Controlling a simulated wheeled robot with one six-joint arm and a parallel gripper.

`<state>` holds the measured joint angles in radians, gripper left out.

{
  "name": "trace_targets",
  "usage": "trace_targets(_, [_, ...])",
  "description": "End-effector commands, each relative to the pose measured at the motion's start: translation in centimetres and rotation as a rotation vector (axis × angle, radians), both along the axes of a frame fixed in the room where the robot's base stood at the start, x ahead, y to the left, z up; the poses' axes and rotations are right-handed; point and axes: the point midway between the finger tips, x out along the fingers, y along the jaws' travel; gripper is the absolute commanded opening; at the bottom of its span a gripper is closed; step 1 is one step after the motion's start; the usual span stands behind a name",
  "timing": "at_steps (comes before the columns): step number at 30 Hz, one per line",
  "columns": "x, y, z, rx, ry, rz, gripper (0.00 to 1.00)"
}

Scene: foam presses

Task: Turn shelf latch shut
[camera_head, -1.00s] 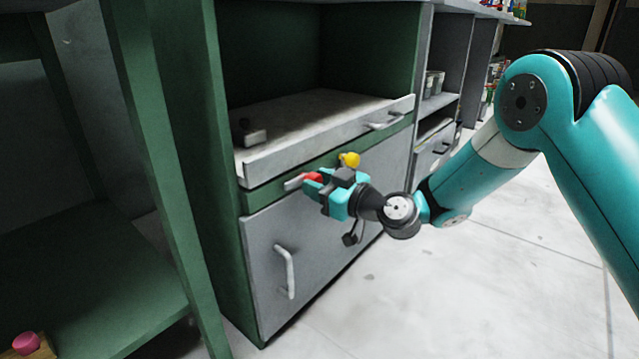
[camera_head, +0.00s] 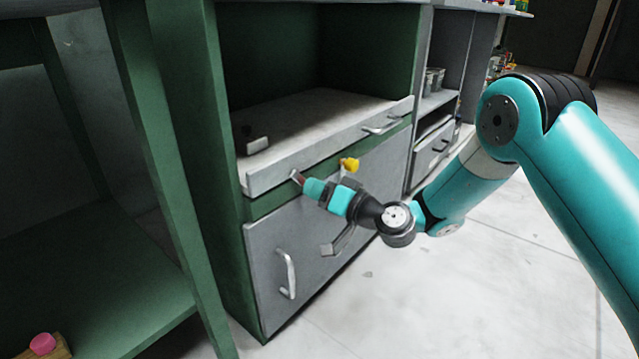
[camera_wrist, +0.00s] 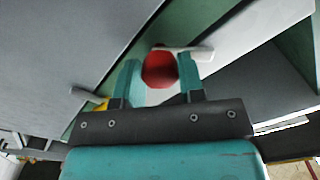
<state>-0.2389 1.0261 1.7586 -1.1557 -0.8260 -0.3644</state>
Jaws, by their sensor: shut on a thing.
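The red latch knob (camera_wrist: 158,70) sits between my fingers in the wrist view, with its pale lever (camera_wrist: 190,49) reaching right to the white shelf front (camera_wrist: 235,45). In the head view the knob is mostly hidden by my gripper (camera_head: 304,182). The lever (camera_head: 296,175) slants up-left there, its tip overlapping the lower edge of the shelf front (camera_head: 300,152). My gripper is shut on the red knob. A yellow latch (camera_head: 350,164) is on the same green rail to the right, and shows behind my left finger in the wrist view (camera_wrist: 101,104).
The pull-out shelf carries a small block (camera_head: 257,145) and has a bar handle (camera_head: 382,125). Below is a grey cabinet door (camera_head: 262,250) with a handle (camera_head: 287,273). A green frame (camera_head: 185,200) stands at left. The floor (camera_head: 400,310) at front right is clear.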

Motion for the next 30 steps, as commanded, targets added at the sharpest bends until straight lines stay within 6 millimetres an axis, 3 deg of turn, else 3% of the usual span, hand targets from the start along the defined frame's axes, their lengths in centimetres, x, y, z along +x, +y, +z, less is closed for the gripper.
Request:
trace_targets(15, [-0.11,-0.05,0.19,0.287,0.376,0.000,0.12])
trace_targets(30, [-0.10,-0.05,-0.04,0.432,0.559,-0.001,0.12])
